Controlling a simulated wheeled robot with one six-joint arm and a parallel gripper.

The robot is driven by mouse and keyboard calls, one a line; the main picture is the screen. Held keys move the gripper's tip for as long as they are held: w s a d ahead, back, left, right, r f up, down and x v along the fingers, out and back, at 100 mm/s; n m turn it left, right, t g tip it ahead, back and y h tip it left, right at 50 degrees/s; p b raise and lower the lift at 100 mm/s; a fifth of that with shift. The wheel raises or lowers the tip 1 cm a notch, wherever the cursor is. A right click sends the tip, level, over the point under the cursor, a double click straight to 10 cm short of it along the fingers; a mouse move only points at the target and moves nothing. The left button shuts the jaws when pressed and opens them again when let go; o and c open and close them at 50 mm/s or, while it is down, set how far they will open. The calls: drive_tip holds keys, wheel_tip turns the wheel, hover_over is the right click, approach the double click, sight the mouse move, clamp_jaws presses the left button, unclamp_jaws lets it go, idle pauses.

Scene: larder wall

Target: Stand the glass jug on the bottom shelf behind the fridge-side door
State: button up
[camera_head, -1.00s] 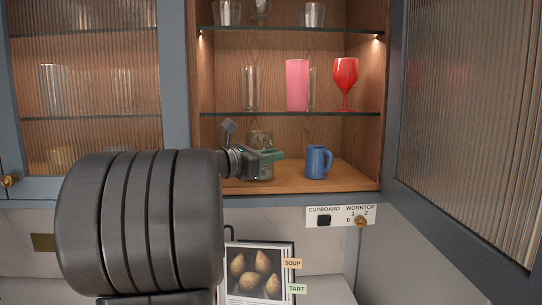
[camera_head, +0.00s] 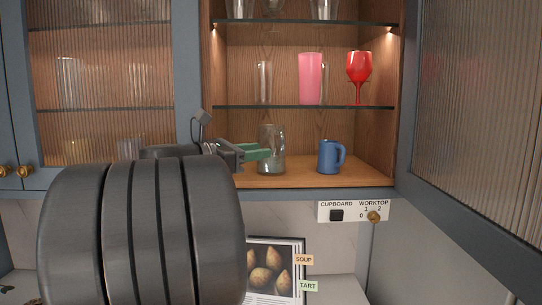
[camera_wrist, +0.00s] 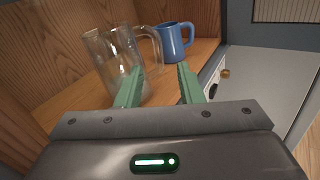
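The clear glass jug (camera_head: 273,137) stands upright on the wooden bottom shelf (camera_head: 304,180) of the open cupboard, left of a blue mug. In the wrist view the jug (camera_wrist: 104,56) is ahead and left, its handle towards the mug. My gripper (camera_head: 264,153) is at the jug's left side in the head view. In the wrist view its green fingers (camera_wrist: 159,68) are apart with nothing between their tips. The left finger overlaps the jug's lower part in that view; I cannot tell whether they touch. The reeded-glass door (camera_head: 480,110) stands open at the right.
The blue mug (camera_head: 328,156) stands right of the jug. A pink tumbler (camera_head: 311,78), a red goblet (camera_head: 358,66) and clear glasses are on the glass shelf above. The left door (camera_head: 97,85) is closed. A switch panel (camera_head: 352,211) and an open cookbook (camera_head: 270,268) are below.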

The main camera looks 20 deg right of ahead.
drive_tip(key=shift+b+v, duration=0.3)
drive_tip(key=shift+v, duration=1.45)
